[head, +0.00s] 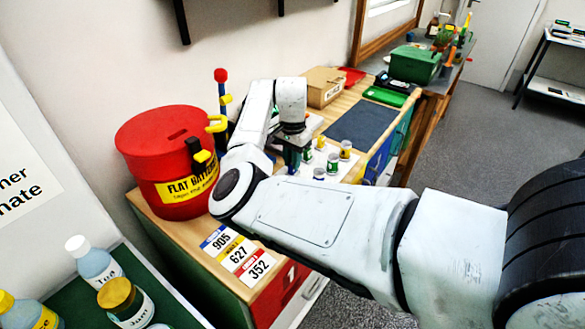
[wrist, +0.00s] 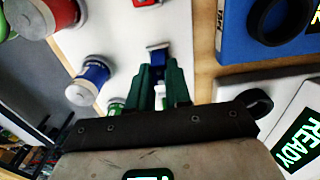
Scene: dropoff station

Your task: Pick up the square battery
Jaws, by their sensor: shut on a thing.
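My gripper (wrist: 163,70) has dark green fingers and is shut on a small blue piece with a pale end, which looks like the square battery (wrist: 158,48). Only its end shows between the fingertips; the rest is hidden. It appears over or just above a white board (wrist: 122,50); I cannot tell whether it touches the board.
Round batteries stand around my gripper, including a blue one (wrist: 90,75) and a red one (wrist: 60,12). A red flat-battery bin (head: 150,135), number cards (head: 238,254) and a cardboard box (head: 324,88) share the bench. A dark mat (head: 360,124) lies bare.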

